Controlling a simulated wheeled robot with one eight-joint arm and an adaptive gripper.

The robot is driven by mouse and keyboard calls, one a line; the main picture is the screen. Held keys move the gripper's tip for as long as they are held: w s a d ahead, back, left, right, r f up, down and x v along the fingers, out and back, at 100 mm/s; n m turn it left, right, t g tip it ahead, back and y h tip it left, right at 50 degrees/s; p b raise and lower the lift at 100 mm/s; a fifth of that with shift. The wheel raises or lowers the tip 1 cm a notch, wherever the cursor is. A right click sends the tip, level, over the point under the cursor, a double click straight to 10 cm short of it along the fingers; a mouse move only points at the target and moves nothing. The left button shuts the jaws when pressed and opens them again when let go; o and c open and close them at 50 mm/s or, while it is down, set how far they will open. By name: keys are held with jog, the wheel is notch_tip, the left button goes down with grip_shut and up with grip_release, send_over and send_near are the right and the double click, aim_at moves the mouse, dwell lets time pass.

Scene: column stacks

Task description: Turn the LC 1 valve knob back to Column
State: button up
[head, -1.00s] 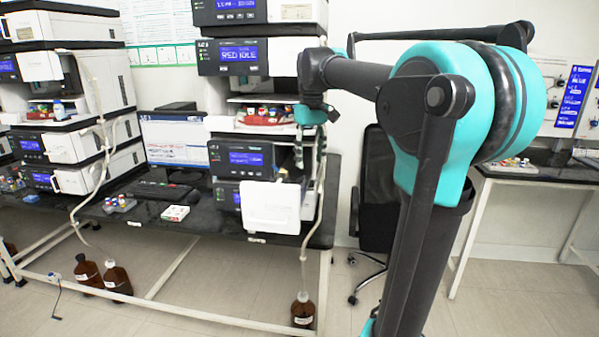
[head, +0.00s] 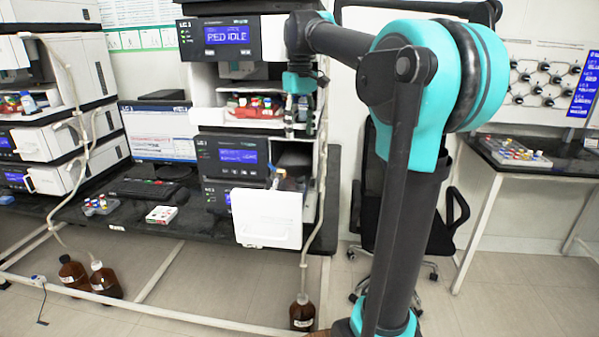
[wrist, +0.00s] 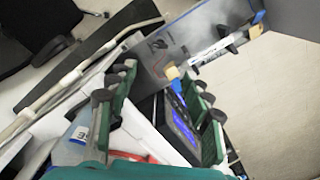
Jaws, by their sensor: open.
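The middle instrument stack (head: 237,115) stands on the dark bench; its small unit label is too blurred to read surely.
A grey panel with a clipped tube (wrist: 215,52) lies beyond the fingers. A red vial tray (head: 255,110) sits inside the stack, left of my gripper. A dark chair (head: 420,220) stands behind my arm. Brown bottles (head: 302,314) stand on the floor.

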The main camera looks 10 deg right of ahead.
aim_at(300, 177)
notch_tip(300, 177, down, 14)
jog(key=shift+f, duration=0.2)
dwell(0.4)
grip_shut()
